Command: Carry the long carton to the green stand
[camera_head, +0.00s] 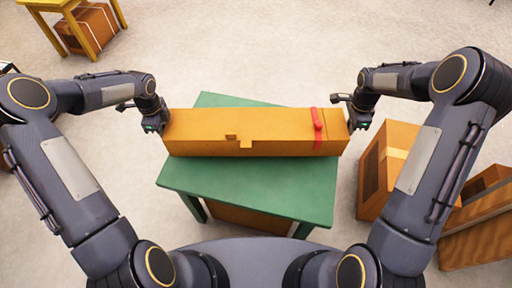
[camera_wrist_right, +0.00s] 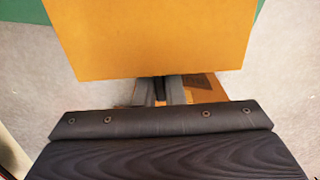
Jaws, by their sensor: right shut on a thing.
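The long carton (camera_head: 270,143) is orange-brown with a red strap (camera_head: 318,128) near its right end. It lies crosswise over the green stand (camera_head: 250,190), and I cannot tell whether it touches the top. My right gripper (camera_head: 350,123) is shut on the carton's right end. In the right wrist view the carton's end (camera_wrist_right: 150,45) fills the top, with the right gripper's fingers (camera_wrist_right: 168,90) partly hidden at its lower edge. My left gripper (camera_head: 160,124) is at the carton's left end; its fingers are too small to read.
A brown box (camera_head: 388,165) stands on the floor right of the stand, with another wooden box (camera_head: 475,230) at the far right. A yellow table (camera_head: 72,25) with a strapped box (camera_head: 92,28) under it is at the top left. The floor beyond the stand is clear.

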